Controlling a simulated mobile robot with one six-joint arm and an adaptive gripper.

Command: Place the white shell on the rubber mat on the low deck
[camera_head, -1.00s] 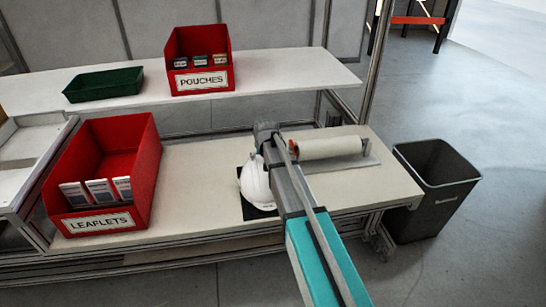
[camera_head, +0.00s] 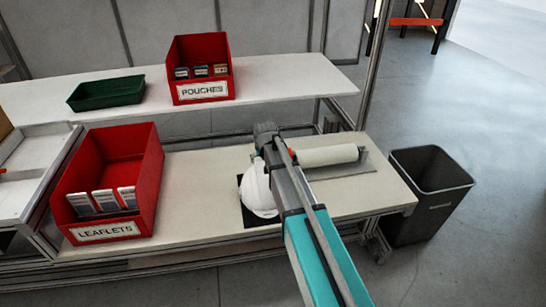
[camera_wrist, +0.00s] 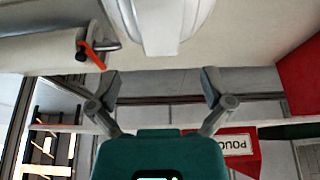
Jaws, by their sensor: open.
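The white shell (camera_head: 256,190) is a helmet shell resting on the black rubber mat (camera_head: 245,215) on the low deck (camera_head: 190,200). My arm hides its right part in the head view. In the wrist view the white shell (camera_wrist: 165,30) is at the top centre, beyond my fingertips. My gripper (camera_wrist: 161,83) is open, with its two fingers spread apart and nothing between them. The fingers are apart from the shell in that view. In the head view my fingers cannot be made out behind the wrist.
A white roll (camera_head: 328,156) lies just right of my wrist. A red LEAFLETS bin (camera_head: 140,195) stands left on the deck. The upper shelf (camera_head: 290,75) carries a red POUCHES bin (camera_head: 200,48) and a green tray (camera_head: 105,93). A grey waste bin (camera_head: 425,205) stands on the floor at right.

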